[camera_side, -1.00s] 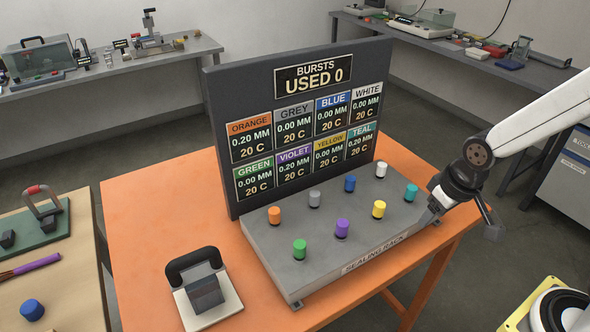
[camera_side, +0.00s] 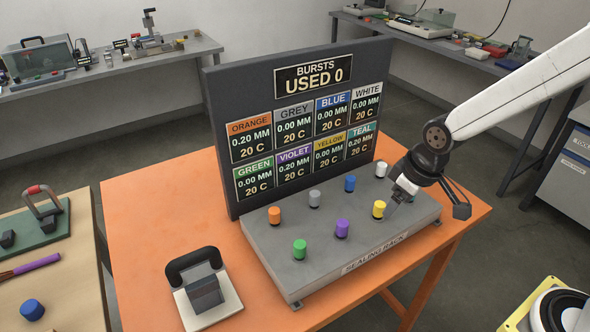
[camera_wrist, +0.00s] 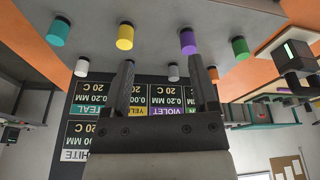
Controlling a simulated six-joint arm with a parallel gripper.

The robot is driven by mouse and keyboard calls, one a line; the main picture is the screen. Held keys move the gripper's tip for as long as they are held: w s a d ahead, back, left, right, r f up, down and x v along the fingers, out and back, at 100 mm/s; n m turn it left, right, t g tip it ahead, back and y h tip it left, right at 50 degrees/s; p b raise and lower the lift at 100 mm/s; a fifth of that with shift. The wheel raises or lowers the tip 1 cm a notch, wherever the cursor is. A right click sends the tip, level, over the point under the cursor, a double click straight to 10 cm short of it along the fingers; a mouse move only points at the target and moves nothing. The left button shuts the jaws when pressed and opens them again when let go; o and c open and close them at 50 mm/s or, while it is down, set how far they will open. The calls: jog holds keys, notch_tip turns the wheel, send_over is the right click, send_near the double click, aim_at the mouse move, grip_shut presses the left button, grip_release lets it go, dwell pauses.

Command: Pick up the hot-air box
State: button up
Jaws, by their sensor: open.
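The likely hot-air box is a dark grey block (camera_side: 207,293) with a thick black arched handle (camera_side: 192,264). It stands on a white plate (camera_side: 217,314) at the front left of the orange table. In the wrist view the handled box (camera_wrist: 292,54) shows at the right edge. My gripper (camera_side: 393,203) is over the right part of the sealing rack, near the yellow peg, well to the right of and away from the box. In the wrist view my gripper (camera_wrist: 161,66) has its two fingers apart with nothing between them.
The grey sealing rack (camera_side: 270,254) carries several coloured pegs, including yellow (camera_side: 379,209), violet (camera_side: 342,228) and green (camera_side: 299,249). My gripper hides the teal peg in the side view. A tall dark display board (camera_side: 225,190) stands behind. The orange table (camera_side: 150,215) is bare at left.

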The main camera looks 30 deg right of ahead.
jog(key=w+a+r+n+y, duration=0.1)
jog(key=w+a+n, duration=0.3)
jog(key=a, duration=0.3)
jog(key=w+a+r+n+y, duration=0.1)
jog(key=w+a+n, duration=0.2)
jog(key=w+a, duration=0.35)
jog(key=n+y, duration=0.2)
jog(key=n, duration=0.6)
send_near(194, 254)
notch_tip(194, 254, down, 2)
jog(key=a, duration=0.1)
jog(key=shift+w+a+f+g, duration=0.25)
jog(key=shift+w+f, duration=0.1)
jog(key=shift+f, duration=0.3)
jog(key=shift+w+a+f+g, duration=0.15)
jog(key=shift+w+a+f, duration=0.15)
jog(key=shift+f, duration=0.35)
jog(key=shift+x, duration=2.55)
jog(key=shift+w, duration=0.1)
grip_shut()
